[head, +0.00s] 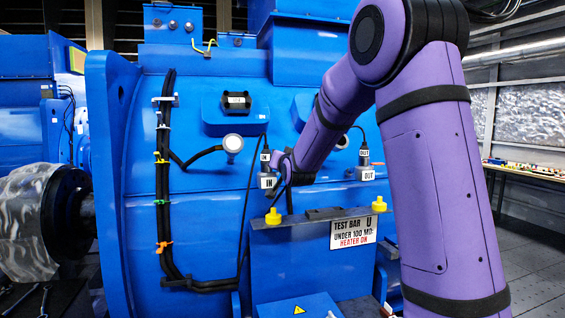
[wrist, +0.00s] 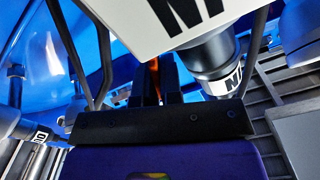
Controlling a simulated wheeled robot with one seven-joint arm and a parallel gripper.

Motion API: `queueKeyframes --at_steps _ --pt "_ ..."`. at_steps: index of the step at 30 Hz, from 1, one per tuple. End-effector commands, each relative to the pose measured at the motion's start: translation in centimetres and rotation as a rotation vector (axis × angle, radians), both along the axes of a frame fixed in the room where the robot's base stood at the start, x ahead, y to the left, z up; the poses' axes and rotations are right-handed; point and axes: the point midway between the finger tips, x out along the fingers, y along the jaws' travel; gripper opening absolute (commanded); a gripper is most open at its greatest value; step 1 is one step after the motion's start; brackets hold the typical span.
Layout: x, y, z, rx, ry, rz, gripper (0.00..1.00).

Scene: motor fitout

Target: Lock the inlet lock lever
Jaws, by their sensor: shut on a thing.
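The inlet connector with its white IN label (head: 267,181) is on the blue motor casing, left of my forearm in the head view. In the wrist view its large IN label (wrist: 150,18) and dark round plug body (wrist: 210,58) fill the top, close to my gripper. A small orange piece, seemingly the inlet lock lever (wrist: 153,63), shows between my two dark fingers. My gripper (wrist: 155,78) is shut on it. In the head view my gripper (head: 287,172) is beside the inlet connector, partly hidden by my arm. The lever's full shape and angle are hidden.
The OUT connector (head: 366,172) stands right of my forearm. Below is a test bar box (head: 310,232) with yellow knobs (head: 379,205) and a "heater on" sign (head: 351,234). Black cables (head: 166,200) run down the casing at left.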

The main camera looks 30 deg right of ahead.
Motion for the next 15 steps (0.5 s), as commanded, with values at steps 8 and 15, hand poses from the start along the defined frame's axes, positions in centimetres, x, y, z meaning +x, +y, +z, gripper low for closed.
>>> queueKeyframes --at_steps 8,15 --pt "0.02 0.09 -0.02 -0.033 0.011 -0.001 0.0" --pt "0.02 0.11 -0.02 -0.033 0.011 0.0 0.29"
